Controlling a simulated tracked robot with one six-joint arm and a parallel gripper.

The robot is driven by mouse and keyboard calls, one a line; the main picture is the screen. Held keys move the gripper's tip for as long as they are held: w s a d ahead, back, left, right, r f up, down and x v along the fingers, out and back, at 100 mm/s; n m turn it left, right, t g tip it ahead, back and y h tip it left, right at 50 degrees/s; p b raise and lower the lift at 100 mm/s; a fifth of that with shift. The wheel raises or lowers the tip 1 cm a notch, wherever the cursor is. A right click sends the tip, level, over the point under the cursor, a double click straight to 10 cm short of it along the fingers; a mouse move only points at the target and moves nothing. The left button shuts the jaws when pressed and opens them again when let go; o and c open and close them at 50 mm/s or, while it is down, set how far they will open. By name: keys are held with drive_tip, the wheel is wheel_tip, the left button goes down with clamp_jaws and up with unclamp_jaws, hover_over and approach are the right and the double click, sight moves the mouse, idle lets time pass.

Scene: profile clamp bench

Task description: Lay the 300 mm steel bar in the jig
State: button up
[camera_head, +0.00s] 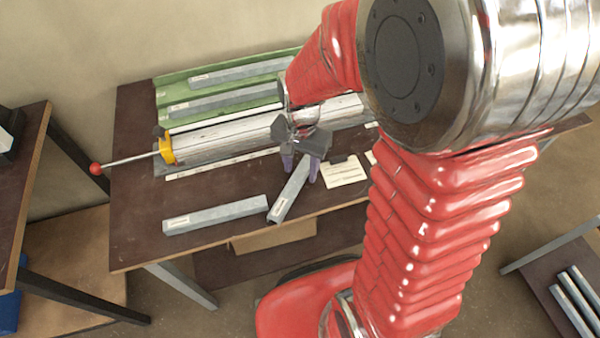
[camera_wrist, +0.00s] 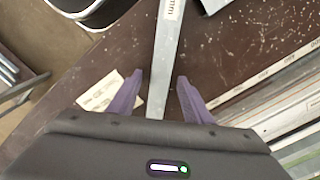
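A grey steel bar (camera_head: 289,192) with a white label lies at a slant on the brown bench, its near end at the front edge. A second labelled bar (camera_head: 215,215) lies to its left. I cannot read either length. My gripper (camera_head: 301,168) is over the far end of the slanted bar. In the wrist view this bar (camera_wrist: 168,55) runs between the purple fingertips (camera_wrist: 160,88), which are open with a gap on each side. The jig looks like the long silver fixture (camera_head: 220,140) behind, with a yellow collar and red-knobbed lever (camera_head: 96,168); my arm hides part of it.
A green tray (camera_head: 163,92) with more grey bars stands behind the silver fixture. A pale card (camera_head: 344,171) lies right of my gripper. A scale strip (camera_wrist: 262,75) runs along the fixture's front. The bench's left front (camera_head: 140,225) is clear. More bars (camera_head: 575,305) lie on a lower-right surface.

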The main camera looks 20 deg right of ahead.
sight(301, 171)
clamp_jaws()
idle(0.3)
idle(0.3)
wheel_tip(301, 171, up, 10)
idle(0.6)
idle(0.4)
